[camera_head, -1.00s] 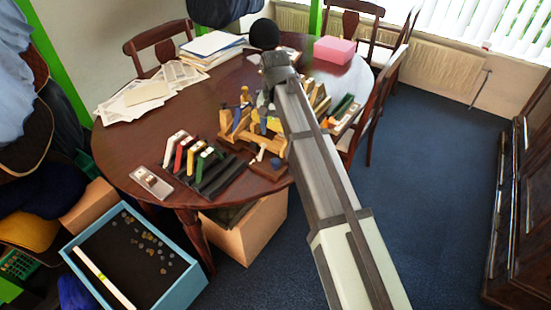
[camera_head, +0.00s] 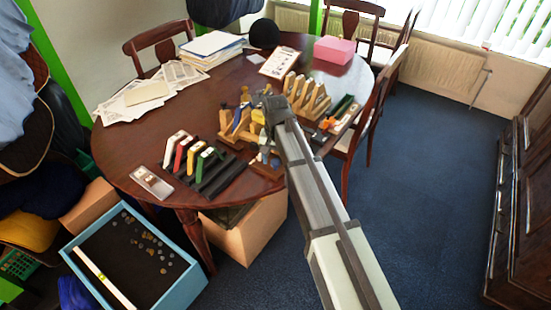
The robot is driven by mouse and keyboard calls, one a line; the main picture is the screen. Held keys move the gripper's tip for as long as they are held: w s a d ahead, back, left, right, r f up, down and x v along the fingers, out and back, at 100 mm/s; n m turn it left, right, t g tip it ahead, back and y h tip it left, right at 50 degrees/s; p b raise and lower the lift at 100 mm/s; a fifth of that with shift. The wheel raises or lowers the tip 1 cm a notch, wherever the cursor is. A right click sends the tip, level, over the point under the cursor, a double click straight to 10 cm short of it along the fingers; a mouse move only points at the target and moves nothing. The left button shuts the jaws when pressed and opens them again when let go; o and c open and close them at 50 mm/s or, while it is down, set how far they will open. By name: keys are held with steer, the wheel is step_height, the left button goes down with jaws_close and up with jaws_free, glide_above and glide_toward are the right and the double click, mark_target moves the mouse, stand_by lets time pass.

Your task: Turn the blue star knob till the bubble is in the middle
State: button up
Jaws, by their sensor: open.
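I cannot tell which blue part is the star knob. The level's bubble is too small to see.
A blue bin (camera_head: 183,290) stands on the floor.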

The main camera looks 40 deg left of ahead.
mark_target(276, 161)
steer(key=shift+f, duration=0.15)
steer(key=shift+c, duration=0.4)
steer(key=c, duration=1)
steer(key=shift+o, duration=0.2)
steer(key=shift+m, duration=2.4)
steer(key=o, duration=1)
steer(key=shift+o, duration=0.2)
step_height(276, 161, up, 14)
